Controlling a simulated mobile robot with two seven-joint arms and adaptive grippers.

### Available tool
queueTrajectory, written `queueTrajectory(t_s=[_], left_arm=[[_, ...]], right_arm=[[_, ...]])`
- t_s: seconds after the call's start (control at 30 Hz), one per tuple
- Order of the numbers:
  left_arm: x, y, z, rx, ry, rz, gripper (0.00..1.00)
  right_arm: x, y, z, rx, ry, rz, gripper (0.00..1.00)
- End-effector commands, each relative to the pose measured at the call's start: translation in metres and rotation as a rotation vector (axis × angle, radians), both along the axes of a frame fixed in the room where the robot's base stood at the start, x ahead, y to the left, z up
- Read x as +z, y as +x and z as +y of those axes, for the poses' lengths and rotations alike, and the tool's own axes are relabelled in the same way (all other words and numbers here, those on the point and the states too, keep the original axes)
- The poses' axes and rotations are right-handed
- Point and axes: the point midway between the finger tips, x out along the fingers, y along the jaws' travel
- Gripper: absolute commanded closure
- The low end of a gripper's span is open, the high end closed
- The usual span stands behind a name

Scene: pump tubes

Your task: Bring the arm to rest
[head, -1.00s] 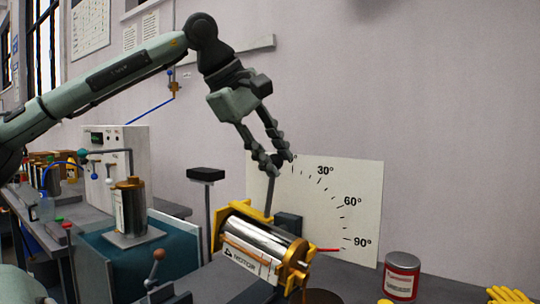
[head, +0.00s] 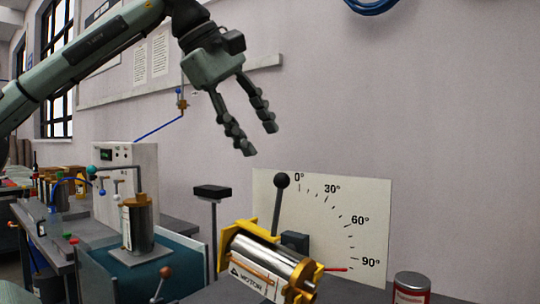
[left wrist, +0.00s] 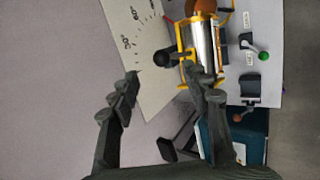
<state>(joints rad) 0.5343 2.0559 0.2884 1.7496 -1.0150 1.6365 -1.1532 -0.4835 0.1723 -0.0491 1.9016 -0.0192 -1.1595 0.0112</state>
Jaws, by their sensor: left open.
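My left gripper (head: 261,141) is in the air in front of the wall, above the motor. Its two fingers are apart with nothing between them. In the left wrist view my left gripper (left wrist: 165,85) also shows open and empty. A lever with a black ball knob (head: 281,180) stands nearly upright behind the motor (head: 262,256), near the 0° mark of the angle board (head: 370,215). The knob (left wrist: 160,58) is apart from the fingers. The motor is a silver cylinder in a yellow cradle, tilted. My right gripper is not in view.
A metal canister (head: 138,225) stands on a plate at the left. Behind it is a white control box (head: 128,165). A black-topped post (head: 212,191) stands left of the motor, and a red-labelled can (head: 411,288) right. The air around the gripper is clear.

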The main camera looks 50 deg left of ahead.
Motion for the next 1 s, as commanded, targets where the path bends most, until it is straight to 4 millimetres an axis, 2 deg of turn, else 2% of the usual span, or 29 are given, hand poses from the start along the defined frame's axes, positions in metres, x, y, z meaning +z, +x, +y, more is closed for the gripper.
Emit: queueTrajectory(t_s=[0.1,0.23,1.0], left_arm=[[0.012,-0.008,0.001,0.001,0.002,-0.001,0.53],[0.018,-0.013,0.001,-0.001,0.0,0.0,0.53],[0.019,-0.013,0.001,-0.001,0.001,0.0,0.53]], right_arm=[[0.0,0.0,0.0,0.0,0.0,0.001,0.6],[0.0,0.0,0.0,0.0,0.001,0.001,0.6],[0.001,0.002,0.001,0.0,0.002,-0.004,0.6]])
